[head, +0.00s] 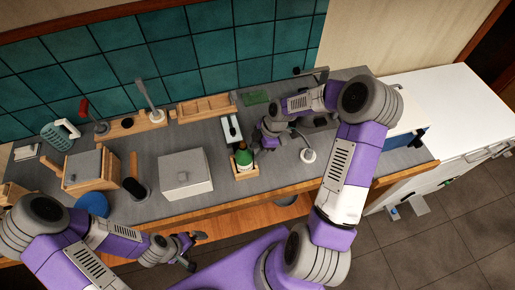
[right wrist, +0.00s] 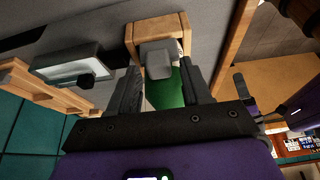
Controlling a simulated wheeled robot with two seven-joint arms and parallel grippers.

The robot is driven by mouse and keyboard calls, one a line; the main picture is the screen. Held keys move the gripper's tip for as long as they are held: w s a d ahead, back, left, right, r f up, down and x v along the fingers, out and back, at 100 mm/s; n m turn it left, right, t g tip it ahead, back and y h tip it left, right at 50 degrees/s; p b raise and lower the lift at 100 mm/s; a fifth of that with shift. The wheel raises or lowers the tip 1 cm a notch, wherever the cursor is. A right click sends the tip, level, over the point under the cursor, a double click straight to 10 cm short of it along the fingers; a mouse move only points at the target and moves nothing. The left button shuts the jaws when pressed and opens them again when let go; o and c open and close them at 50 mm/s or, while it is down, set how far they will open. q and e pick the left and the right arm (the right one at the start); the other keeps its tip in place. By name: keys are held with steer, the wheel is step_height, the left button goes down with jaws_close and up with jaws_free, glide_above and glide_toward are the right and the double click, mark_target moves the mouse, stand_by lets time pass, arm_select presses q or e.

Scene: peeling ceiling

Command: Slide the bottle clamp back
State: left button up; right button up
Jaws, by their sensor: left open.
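A green bottle (head: 243,157) with a pale lower part stands in a small wooden holder (head: 246,173) near the counter's front edge. In the right wrist view the green bottle (right wrist: 168,92) shows between my fingers, with a grey block (right wrist: 157,58) at the wooden frame (right wrist: 150,29). I cannot tell for sure which part is the clamp. My right gripper (head: 258,143) is beside the bottle's top; its fingers (right wrist: 160,92) are apart, either side of the bottle, with no clear grip. My left gripper (head: 192,250) is open and empty, in front of the counter.
A grey-and-white device (head: 231,129) stands just behind the bottle holder. A white box (head: 184,174) is to the left. A wooden rack (head: 203,107) lines the back wall. A white round-based item (head: 308,155) stands to the right.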

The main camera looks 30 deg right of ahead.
jaws_close()
steer(key=shift+s+d, duration=0.2)
steer(key=shift+d, duration=0.85)
steer(key=shift+o, duration=0.9)
jaws_free()
steer(key=v, duration=0.7)
steer(key=shift+d+r, duration=0.2)
steer(key=shift+r, duration=0.05)
steer(key=shift+s, duration=0.1)
